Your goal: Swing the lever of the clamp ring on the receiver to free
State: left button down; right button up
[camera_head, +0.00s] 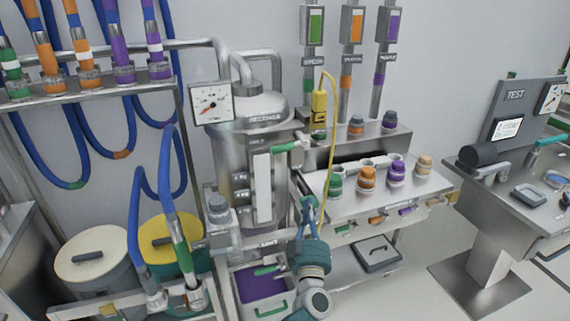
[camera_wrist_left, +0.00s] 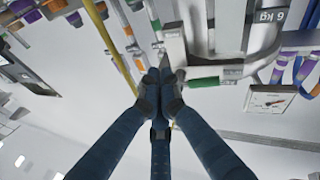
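The steel receiver (camera_head: 234,158) is an upright tank left of centre in the head view. A lever with a green grip (camera_head: 285,147) sticks out at its upper right; a green grip also shows in the wrist view (camera_wrist_left: 202,82), just right of the fingertips. My left gripper (camera_head: 309,202) is right of the receiver and below that lever in the head view. In the wrist view its fingers (camera_wrist_left: 160,78) are drawn together at the tips, with nothing clearly between them. The clamp ring itself is hard to make out. My right gripper is not in view.
A yellow pendant (camera_head: 319,108) hangs on a cable near my gripper. A steel bench (camera_head: 405,200) with coloured caps stands right of it. Below the receiver is a bin with purple contents (camera_head: 262,285) and another green handle. Blue hoses (camera_head: 165,190) hang at the left.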

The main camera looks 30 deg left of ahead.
aim_at(283, 148)
pick_arm(q)
jog(key=s+a+r+n+g+y+b, duration=0.1)
jog(key=a+r+n+g+y, duration=0.1)
jog(key=r+y, duration=0.4)
jog(key=s+a+r+n+g+y+b, duration=0.15)
jog(key=r+y, duration=0.25)
jog(key=r, duration=0.5)
jog(key=shift+n+g, duration=0.35)
jog(key=shift+g, duration=0.1)
jog(key=w+a+b, duration=0.1)
jog(key=a, duration=0.1)
jog(key=w+a+b, duration=0.1)
jog(key=w+a, duration=0.1)
jog(key=w+a+r+b, duration=0.1)
jog(key=w+a, duration=0.1)
jog(key=shift+a, duration=0.3)
jog(key=shift+w+f+b, duration=0.25)
jog(key=shift+f+b, duration=0.3)
jog(key=shift+b, duration=0.45)
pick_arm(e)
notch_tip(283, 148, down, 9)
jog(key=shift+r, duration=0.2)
pick_arm(q)
jog(key=shift+s, duration=0.1)
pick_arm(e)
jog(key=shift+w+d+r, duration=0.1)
